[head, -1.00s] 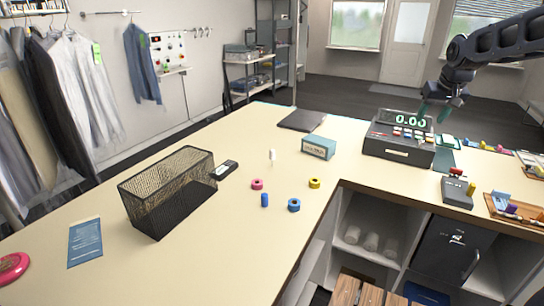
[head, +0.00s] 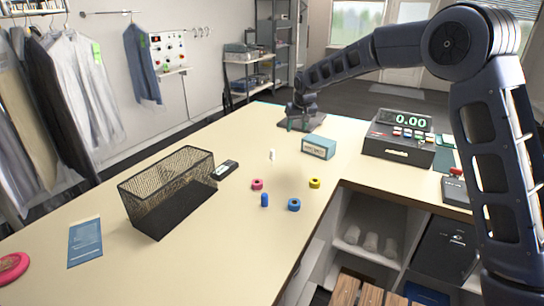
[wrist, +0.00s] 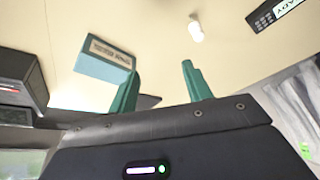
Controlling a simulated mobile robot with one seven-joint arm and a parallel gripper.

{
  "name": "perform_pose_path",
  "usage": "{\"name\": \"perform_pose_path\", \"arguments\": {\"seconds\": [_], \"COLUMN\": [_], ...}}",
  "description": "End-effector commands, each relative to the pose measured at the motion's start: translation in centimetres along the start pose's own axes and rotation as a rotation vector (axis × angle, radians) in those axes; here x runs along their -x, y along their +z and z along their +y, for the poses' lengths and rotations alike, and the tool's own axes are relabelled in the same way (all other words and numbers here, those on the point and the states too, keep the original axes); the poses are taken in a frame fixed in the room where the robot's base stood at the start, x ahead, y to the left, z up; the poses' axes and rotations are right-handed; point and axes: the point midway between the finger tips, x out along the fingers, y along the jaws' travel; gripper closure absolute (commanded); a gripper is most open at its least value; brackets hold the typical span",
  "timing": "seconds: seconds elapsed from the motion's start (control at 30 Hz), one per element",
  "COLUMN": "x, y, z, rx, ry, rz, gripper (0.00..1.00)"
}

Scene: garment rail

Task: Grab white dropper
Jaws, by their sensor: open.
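The white dropper (head: 272,155) stands on the pale counter, left of the teal box. It also shows in the wrist view (wrist: 195,28), at the top right of centre. My gripper (head: 299,120) is above the dark flat pad at the counter's far edge, beyond the dropper and apart from it. In the wrist view my gripper (wrist: 160,85) shows two green fingers spread wide with nothing between them.
A teal box (head: 318,147) stands right of the dropper. Pink (head: 257,184), yellow (head: 314,183) and blue (head: 293,204) rings and a blue cylinder (head: 265,200) lie nearer. A black mesh basket (head: 160,196) and a dark handheld device (head: 226,169) are to the left. A cash register (head: 398,140) is to the right.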

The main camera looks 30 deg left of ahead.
Motion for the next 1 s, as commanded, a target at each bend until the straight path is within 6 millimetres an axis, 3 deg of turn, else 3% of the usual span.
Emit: {"name": "perform_pose_path", "arguments": {"seconds": [0.03,0.1,0.3,0.47,0.8,1.0], "x": [-1.4,-2.8,-4.8,-6.0,-10.3,-11.3], "y": [-0.3,-0.7,-1.2,-1.1,-1.1,-1.1], "z": [-2.0,-4.1,-7.2,-7.4,-7.5,-7.7], "rx": [0.019,0.037,0.063,0.065,0.065,0.065], "ry": [-0.006,-0.012,-0.022,-0.022,-0.022,-0.022], "rz": [-0.003,-0.002,0.002,0.000,-0.001,0.001], "gripper": [0.51,0.51,0.51,0.51,0.51,0.51]}}
